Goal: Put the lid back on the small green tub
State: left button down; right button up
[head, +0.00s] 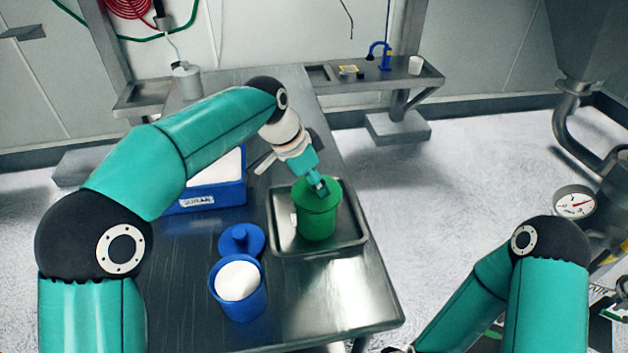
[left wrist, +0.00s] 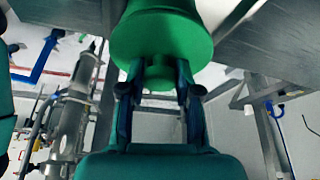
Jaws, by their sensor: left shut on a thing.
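The small green tub (head: 319,222) stands upright in a metal tray on the table in the head view. Its green lid (head: 316,190) is at the tub's mouth, level as far as I can see; whether it is fully seated I cannot tell. My left gripper (head: 319,186) comes down from above and is shut on the lid's knob. In the left wrist view the lid (left wrist: 162,38) fills the top middle, with its knob (left wrist: 160,75) between the two fingers (left wrist: 159,72). My right arm shows at lower right, but its gripper is out of view.
The metal tray (head: 361,238) surrounds the tub's base. Left of it stand an open blue tub (head: 240,306) of white powder and a blue lid (head: 241,241). A blue bin (head: 208,198) lies behind, under my left arm. The table's front right (head: 350,305) is clear.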

dwell(0.4)
pick_arm(q)
jog(key=shift+c, duration=1.2)
grip_release()
jog(key=shift+r, duration=0.1)
jog(key=shift+r+p, duration=3.4)
jog(key=shift+p, duration=0.05)
grip_shut()
jog(key=shift+f, duration=0.15)
